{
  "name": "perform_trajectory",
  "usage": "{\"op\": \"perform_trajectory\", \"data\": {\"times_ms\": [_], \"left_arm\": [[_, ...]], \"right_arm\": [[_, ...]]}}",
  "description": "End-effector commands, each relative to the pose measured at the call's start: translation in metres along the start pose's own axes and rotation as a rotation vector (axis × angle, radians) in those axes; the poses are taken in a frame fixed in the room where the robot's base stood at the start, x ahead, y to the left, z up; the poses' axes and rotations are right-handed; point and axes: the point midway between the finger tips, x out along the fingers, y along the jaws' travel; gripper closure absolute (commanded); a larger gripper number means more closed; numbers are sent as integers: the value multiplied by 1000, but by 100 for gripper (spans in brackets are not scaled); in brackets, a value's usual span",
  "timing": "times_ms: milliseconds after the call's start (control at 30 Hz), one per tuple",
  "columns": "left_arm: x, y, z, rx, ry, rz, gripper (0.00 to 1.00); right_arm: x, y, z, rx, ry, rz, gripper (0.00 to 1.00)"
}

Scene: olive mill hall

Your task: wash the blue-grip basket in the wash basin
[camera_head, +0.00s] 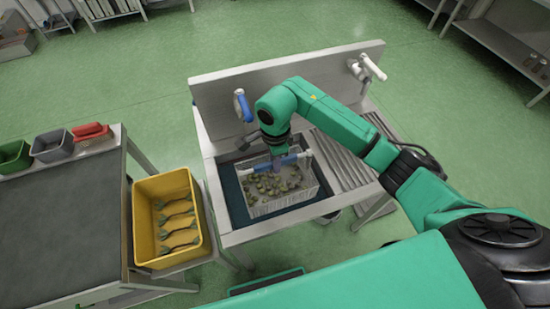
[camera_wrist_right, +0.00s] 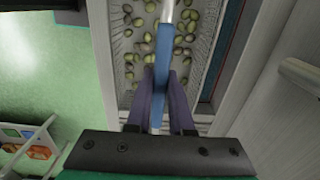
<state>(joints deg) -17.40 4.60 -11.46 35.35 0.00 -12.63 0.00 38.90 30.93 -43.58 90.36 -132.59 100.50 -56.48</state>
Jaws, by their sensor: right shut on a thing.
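The blue-grip basket (camera_head: 266,207) is a pale mesh basket with olives in it and a blue grip (camera_head: 283,161) across its top. It sits in or just over the dark recess of the wash basin (camera_head: 230,195); I cannot tell if it touches the bottom. My right gripper (camera_head: 277,160) comes down from above and is shut on the blue grip. In the right wrist view the two fingers (camera_wrist_right: 161,100) close around the blue grip (camera_wrist_right: 163,55), with green olives in the basket below. My left gripper is not in view.
A white tap (camera_head: 371,68) and a blue-ended fitting (camera_head: 241,105) are on the basin's back panel. A ribbed drainboard (camera_head: 345,158) lies right of the recess. A yellow crate (camera_head: 144,215) stands left, beside a dark table (camera_head: 60,235) with small red, grey and green bins. Green floor is open behind.

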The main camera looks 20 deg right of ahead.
Motion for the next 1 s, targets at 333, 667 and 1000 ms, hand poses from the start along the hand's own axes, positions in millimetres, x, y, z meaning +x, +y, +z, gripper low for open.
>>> {"op": "perform_trajectory", "data": {"times_ms": [333, 667, 1000], "left_arm": [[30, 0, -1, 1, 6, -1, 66], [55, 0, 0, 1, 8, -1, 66], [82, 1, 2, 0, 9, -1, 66]], "right_arm": [[44, 0, 1, -1, -2, -1, 100], [84, 0, 0, 0, -2, -1, 100], [124, 0, 0, 0, -1, -1, 100]]}}
